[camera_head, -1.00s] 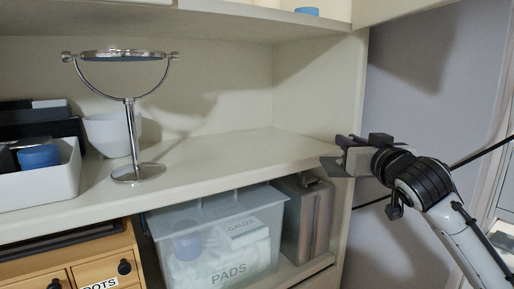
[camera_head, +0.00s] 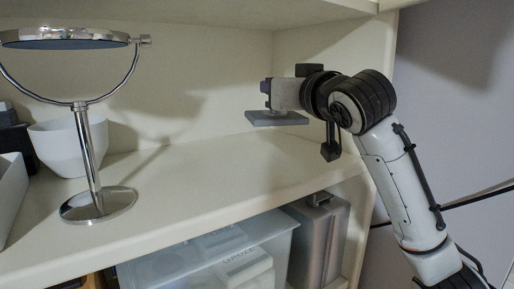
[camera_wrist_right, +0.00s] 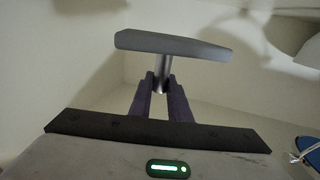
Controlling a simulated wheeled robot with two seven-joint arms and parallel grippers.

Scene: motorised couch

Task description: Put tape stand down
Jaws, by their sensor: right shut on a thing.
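My right gripper (camera_head: 268,92) is in the head view, above the right part of the white shelf (camera_head: 210,178). It is shut on the tape stand (camera_head: 277,118), whose flat grey plate shows just below the fingers. The plate is about level and appears to hang above the shelf, apart from it. In the right wrist view the fingers (camera_wrist_right: 161,92) close around a short metal post under the grey plate of the tape stand (camera_wrist_right: 175,45). The rest of the stand is hidden by the gripper. My left gripper is not in view.
A round mirror on a chrome stand (camera_head: 90,160) and a white bowl (camera_head: 62,145) stand at the left of the shelf. A white bin (camera_head: 10,195) is at the far left. The shelf's middle and right are clear. A clear box (camera_head: 190,265) and grey case (camera_head: 322,240) are below.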

